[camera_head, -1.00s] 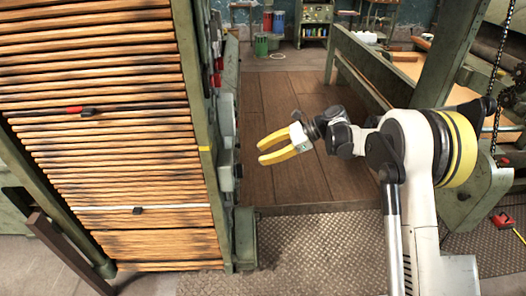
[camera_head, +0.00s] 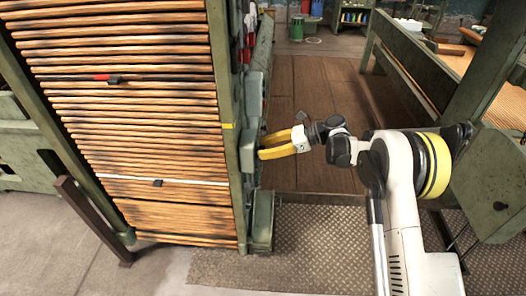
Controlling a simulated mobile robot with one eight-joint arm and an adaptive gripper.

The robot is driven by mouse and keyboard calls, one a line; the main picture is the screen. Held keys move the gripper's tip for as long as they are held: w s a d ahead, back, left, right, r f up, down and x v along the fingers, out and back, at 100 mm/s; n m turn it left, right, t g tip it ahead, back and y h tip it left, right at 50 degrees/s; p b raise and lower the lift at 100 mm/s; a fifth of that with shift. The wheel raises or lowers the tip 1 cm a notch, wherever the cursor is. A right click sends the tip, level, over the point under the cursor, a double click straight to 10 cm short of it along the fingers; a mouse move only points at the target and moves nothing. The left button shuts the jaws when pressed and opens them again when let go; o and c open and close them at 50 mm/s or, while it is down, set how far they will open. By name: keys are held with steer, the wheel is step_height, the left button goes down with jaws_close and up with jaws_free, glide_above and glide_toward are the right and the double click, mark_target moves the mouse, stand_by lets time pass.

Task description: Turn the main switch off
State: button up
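Several grey boxes are mounted on the side of the green loom-like frame at centre-left. One grey box (camera_head: 248,148) is level with my gripper, and I cannot tell whether it is the main switch. Its front faces away from the view, so no lever or handle can be made out. My gripper (camera_head: 262,147), with yellow fingers, is just to the right of this box, its tips pointing left at it. The tips look very close to the box; contact cannot be made out. The fingers partly overlap in this view, so their gap is unclear. Nothing is seen between them.
The green frame (camera_head: 222,80) holds stacked wooden slats (camera_head: 130,125) on the left. Its foot (camera_head: 262,225) stands on a patterned metal plate (camera_head: 310,245). A wooden floor strip (camera_head: 320,95) lies open behind my gripper. Another green machine (camera_head: 480,165) stands at the right.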

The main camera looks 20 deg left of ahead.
steer(key=shift+a+f, duration=0.1)
steer(key=shift+a, duration=0.15)
jaws_close()
